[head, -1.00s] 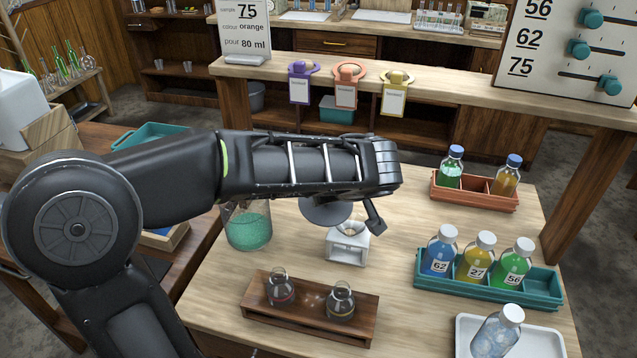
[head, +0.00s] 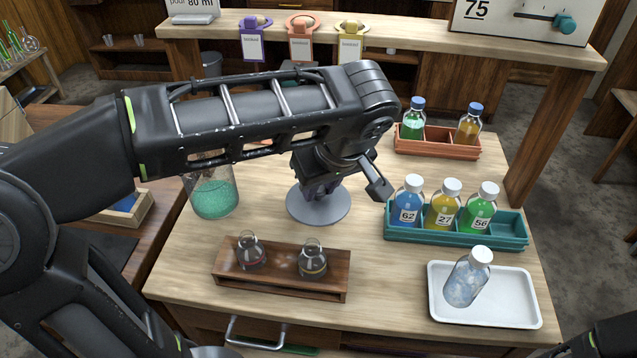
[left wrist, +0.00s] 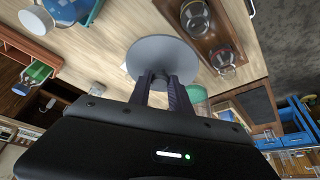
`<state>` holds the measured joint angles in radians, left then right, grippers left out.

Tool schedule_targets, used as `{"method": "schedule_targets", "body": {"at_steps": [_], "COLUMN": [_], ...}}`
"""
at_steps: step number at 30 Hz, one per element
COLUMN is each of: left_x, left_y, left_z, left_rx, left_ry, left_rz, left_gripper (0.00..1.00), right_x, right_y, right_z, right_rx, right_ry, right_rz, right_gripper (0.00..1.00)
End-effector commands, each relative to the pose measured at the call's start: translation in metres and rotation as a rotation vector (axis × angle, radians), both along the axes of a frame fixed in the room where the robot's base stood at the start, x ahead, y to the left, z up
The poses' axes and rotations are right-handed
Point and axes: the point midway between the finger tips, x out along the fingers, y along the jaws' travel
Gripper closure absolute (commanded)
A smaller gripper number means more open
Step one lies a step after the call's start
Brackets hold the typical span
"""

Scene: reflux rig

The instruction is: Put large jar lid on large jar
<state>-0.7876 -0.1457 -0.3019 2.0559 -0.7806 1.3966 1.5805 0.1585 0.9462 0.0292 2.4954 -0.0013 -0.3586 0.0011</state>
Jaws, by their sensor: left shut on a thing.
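The large jar lid is a flat grey disc (head: 318,207), held over the middle of the table. It also shows in the left wrist view (left wrist: 160,56), at the fingertips. My left gripper (head: 321,187) points down and is shut on the lid's knob, which the fingers mostly hide. The large jar (head: 213,199) is clear glass with green granules and stands to the left of the lid, apart from it. My left forearm covers the jar's upper part and mouth. A green part of the jar (left wrist: 196,94) shows beside the fingers in the left wrist view. My right gripper is not seen.
A wooden rack (head: 280,283) with two small flasks stands in front of the lid. A teal crate (head: 455,239) of bottles and a red-brown crate (head: 437,148) stand to the right. A white tray (head: 515,300) with a bottle lies front right.

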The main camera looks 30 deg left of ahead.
Motion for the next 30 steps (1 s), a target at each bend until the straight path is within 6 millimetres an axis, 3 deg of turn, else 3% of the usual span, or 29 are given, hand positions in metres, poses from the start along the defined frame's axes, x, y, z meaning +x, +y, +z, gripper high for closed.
{"method": "schedule_targets", "body": {"at_steps": [12,17,23,30], "left_x": [0.000,0.004,0.015,0.024], "left_y": [0.001,0.011,0.050,0.136], "left_z": [0.000,0.001,0.005,0.014], "left_rx": [0.001,0.000,-0.001,0.002], "left_ry": [-0.001,-0.001,0.001,-0.001], "left_rz": [0.000,0.002,0.008,0.008], "left_gripper": [1.00,1.00,1.00,1.00], "right_x": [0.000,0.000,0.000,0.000], "right_y": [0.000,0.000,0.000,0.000], "right_z": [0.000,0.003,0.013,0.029], "right_rx": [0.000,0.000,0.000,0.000], "right_ry": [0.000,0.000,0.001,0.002], "right_rz": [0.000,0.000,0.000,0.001], "right_gripper": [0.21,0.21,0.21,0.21]}}
